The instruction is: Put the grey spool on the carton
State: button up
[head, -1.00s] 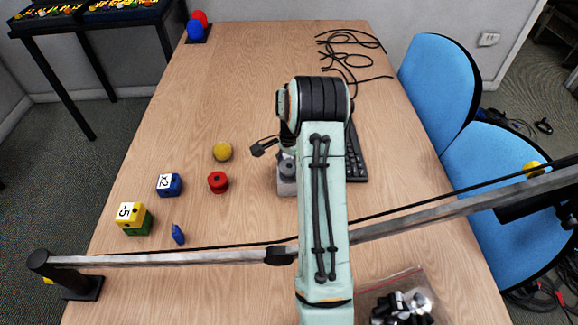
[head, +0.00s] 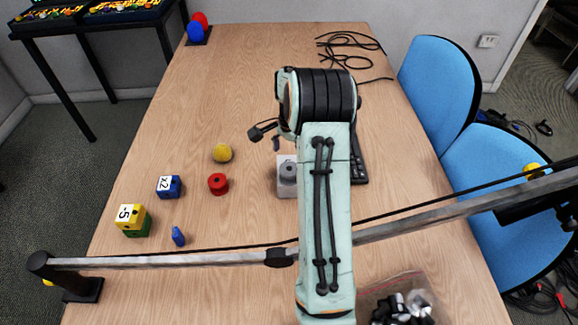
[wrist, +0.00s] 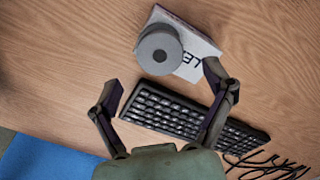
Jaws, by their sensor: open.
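The grey spool (head: 288,170) rests on top of the small whitish carton (head: 286,190), left of my arm in the head view. In the wrist view the spool (wrist: 160,50) stands flat side up on one end of the carton (wrist: 200,52), whose printed letters show beside it. My gripper (wrist: 163,73) is open and empty, its fingers spread wide and apart from the spool. In the head view most of my gripper is hidden behind my arm; a dark part of it shows just above the spool.
A black keyboard (wrist: 185,112) lies close beside the carton, with black cables (head: 350,50) farther back. A red spool (head: 218,184), yellow ball (head: 222,153) and blue cube (head: 168,187) stand to the left. A metal bar (head: 170,259) crosses the table's front.

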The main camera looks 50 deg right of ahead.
notch_tip(320, 180, up, 7)
jog(key=a+r+n, duration=0.4)
jog(key=a+r, duration=0.1)
jog(key=a, duration=0.5)
jog(key=s+a+r+n, duration=0.3)
jog(key=s+a+n, duration=0.3)
jog(key=a, duration=0.5)
jog(key=s+a+f+n, duration=0.3)
jog(key=s+a+n, duration=0.6)
jog(key=s, duration=0.5)
jog(key=shift+s+a+y, duration=0.25)
jog(key=shift+a+y, duration=0.15)
jog(key=shift+a, duration=0.45)
